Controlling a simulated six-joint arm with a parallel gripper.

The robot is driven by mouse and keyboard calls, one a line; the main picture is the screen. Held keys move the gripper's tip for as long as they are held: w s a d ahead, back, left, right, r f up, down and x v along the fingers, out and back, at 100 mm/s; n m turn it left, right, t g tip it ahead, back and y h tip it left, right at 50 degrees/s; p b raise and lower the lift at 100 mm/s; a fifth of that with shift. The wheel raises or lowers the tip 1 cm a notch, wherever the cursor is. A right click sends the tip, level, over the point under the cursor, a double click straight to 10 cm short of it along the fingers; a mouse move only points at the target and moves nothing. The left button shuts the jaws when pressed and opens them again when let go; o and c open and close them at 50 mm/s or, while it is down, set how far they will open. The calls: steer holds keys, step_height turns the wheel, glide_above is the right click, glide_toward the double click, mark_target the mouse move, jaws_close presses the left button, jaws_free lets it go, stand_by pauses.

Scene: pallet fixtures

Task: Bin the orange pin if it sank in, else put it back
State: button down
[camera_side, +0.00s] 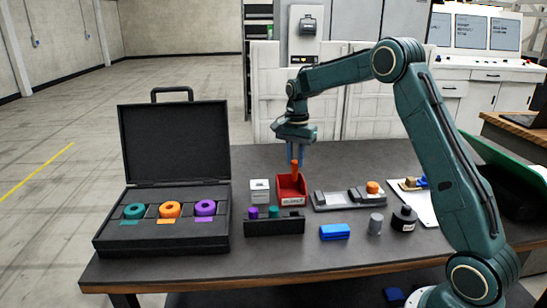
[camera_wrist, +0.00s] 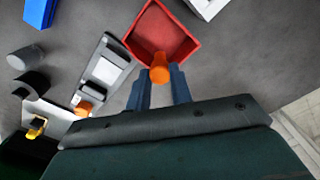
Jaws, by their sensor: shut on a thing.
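The orange pin (camera_side: 295,167) is held upright between the fingers of my gripper (camera_side: 296,153), which is shut on it. The pin hangs over the red bin (camera_side: 290,200); its lower end overlaps the bin's opening in the side view, and I cannot tell how high it is. In the wrist view the pin (camera_wrist: 160,70) shows at the fingertips (camera_wrist: 160,84), at the near corner of the red bin (camera_wrist: 190,48). The bin's visible floor looks empty. Another orange round piece (camera_side: 373,187) sits at the right end of a grey fixture (camera_side: 335,205).
A black rack (camera_side: 274,227) holds purple and teal pins. A white block (camera_side: 260,190) stands left of the bin. An open case (camera_side: 165,242) with coloured rings is at left. A blue block (camera_side: 335,232), grey cylinder (camera_side: 375,223) and black holder (camera_side: 404,219) stand in front.

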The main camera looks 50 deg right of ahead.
steer(key=shift+f, duration=1.1)
steer(key=c, duration=1.2)
jaws_free()
steer(key=shift+o, duration=0.2)
steer(key=shift+r, duration=0.1)
step_height(320, 180, up, 14)
steer(key=shift+a, duration=0.1)
